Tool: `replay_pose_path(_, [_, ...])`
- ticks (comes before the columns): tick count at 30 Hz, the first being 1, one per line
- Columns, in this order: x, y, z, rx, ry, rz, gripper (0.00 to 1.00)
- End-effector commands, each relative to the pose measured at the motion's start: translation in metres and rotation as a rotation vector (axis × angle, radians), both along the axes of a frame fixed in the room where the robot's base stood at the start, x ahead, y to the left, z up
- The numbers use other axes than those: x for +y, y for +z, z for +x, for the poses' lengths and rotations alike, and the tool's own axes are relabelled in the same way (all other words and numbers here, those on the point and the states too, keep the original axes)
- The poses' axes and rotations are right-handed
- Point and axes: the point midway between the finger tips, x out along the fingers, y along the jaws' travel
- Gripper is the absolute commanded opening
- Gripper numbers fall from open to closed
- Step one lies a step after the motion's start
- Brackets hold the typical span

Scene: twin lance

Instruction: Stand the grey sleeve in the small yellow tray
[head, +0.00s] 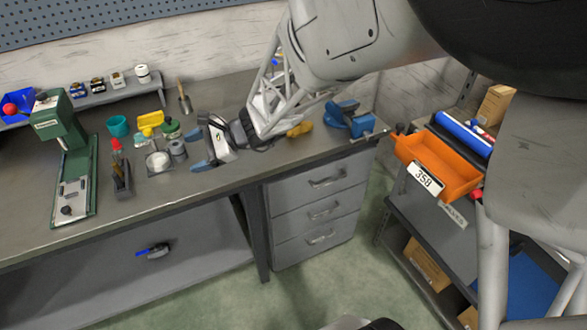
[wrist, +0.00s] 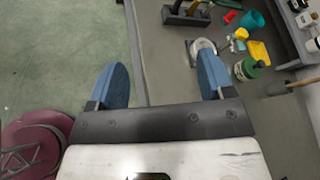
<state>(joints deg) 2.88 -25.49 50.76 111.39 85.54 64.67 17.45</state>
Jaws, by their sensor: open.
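The grey sleeve (head: 177,149) looks like a short grey cylinder standing on the bench. The small yellow tray (head: 152,118) lies behind it, and it also shows in the wrist view (wrist: 259,53) at the upper right. My gripper (head: 200,150) is open and empty, its blue fingers just to the right of the sleeve in the head view. In the wrist view the fingers (wrist: 160,85) are wide apart over the bench edge and floor. I cannot make out the sleeve there; the right finger may hide it.
A white roll (head: 158,161) on a dark square base stands left of the sleeve. A green jar (head: 170,129) sits between sleeve and tray. A teal cup (head: 118,126), a dark tool holder (head: 122,178) and a green press (head: 68,150) stand farther left. A blue vise (head: 348,118) is right.

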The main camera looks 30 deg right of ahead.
Motion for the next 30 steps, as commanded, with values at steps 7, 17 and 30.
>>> replay_pose_path(7, [-0.008, 0.038, -0.069, -0.148, 0.240, -0.285, 0.75])
replay_pose_path(17, [-0.043, 0.070, -0.154, -0.346, 0.548, -0.679, 0.75])
replay_pose_path(30, [-0.113, 0.101, -0.242, -0.571, 0.924, -1.199, 0.75])
